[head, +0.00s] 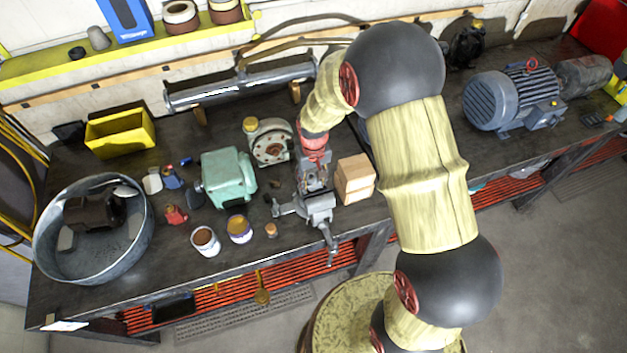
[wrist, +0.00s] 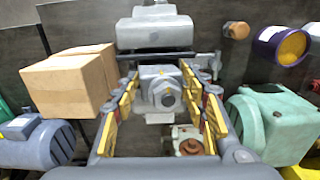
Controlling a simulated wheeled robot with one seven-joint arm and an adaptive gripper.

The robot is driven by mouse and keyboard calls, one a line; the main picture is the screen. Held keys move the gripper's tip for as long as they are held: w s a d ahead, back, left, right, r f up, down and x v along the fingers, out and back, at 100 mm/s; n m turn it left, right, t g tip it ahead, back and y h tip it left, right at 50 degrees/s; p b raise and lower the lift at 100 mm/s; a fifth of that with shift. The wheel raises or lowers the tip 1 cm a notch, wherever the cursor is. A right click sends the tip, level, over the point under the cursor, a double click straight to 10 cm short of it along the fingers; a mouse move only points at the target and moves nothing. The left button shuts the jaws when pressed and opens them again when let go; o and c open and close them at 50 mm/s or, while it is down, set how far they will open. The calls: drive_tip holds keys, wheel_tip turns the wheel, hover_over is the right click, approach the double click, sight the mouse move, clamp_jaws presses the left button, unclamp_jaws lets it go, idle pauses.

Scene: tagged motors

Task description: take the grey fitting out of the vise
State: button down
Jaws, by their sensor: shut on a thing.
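The grey vise (head: 319,207) stands at the front edge of the workbench; it also shows at the top of the wrist view (wrist: 155,32). The grey fitting (wrist: 163,92), with a hexagonal end facing the camera, is between the fingers of my gripper (wrist: 165,78), just in front of the vise body. My gripper (head: 313,178) is shut on the fitting, pointing down over the vise. In the head view the fitting is mostly hidden by my gripper. I cannot tell whether the fitting still touches the vise jaws.
A green motor (head: 227,177) and a round pale pump housing (head: 269,143) are to the left. Open cans (head: 205,241) stand near the front edge. A metal tub (head: 140,240) is at far left.

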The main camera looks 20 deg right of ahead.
sight(313, 176)
drive_tip(key=shift+r+p, duration=1.1)
drive_tip(key=shift+r, duration=1)
drive_tip(key=shift+r+p, duration=1.45)
drive_tip(key=shift+r, duration=1.15)
